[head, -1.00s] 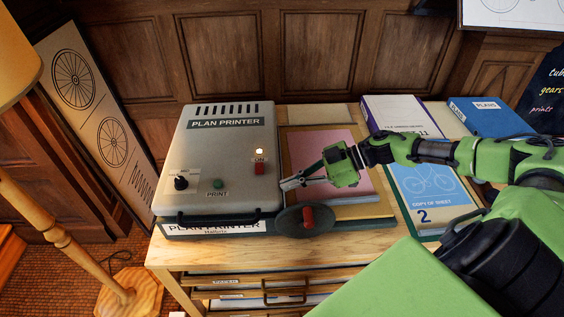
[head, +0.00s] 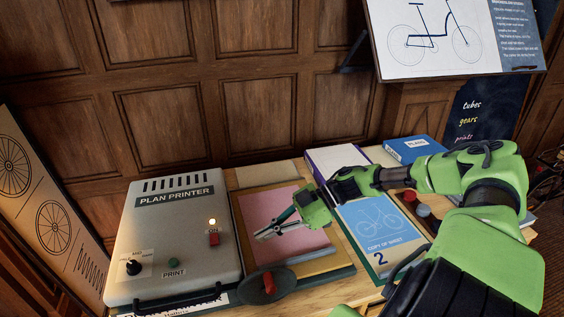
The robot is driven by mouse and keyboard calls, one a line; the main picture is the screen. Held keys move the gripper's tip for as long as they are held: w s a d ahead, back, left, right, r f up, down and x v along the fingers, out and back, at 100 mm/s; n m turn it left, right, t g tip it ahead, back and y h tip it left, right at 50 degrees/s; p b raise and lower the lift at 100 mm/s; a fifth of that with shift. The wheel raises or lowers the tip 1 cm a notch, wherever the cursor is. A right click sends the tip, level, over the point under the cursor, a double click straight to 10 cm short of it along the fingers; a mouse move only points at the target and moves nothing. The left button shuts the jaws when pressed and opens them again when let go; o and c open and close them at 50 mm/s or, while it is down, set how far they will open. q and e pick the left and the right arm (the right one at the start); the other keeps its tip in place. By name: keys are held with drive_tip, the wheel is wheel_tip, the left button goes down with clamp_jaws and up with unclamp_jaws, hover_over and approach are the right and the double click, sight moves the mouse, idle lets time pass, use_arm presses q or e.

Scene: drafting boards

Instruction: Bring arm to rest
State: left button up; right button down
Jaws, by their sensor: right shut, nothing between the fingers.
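My right gripper (head: 270,231) is shut and empty. It hangs over the pink sheet (head: 276,217) in the tan tray to the right of the plan printer, apart from the printer's switch. My right arm (head: 425,178) reaches in from the right, over the blue bicycle sheet. The grey plan printer (head: 173,220) stands at the left of the table, with its lamp lit above a red switch (head: 213,237). My left gripper is out of view.
The bicycle sheet (head: 375,228) marked 2 and a blue plans box (head: 413,149) lie to the right. A drafting board (head: 450,37) stands at the back right.

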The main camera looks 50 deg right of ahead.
drive_tip(key=v, duration=0.2)
drive_tip(key=f+v, duration=0.1)
drive_tip(key=v, duration=0.1)
drive_tip(key=shift+s+d+r+b, duration=0.15)
drive_tip(key=shift+s+d+b, duration=0.15)
drive_tip(key=shift+d, duration=0.25)
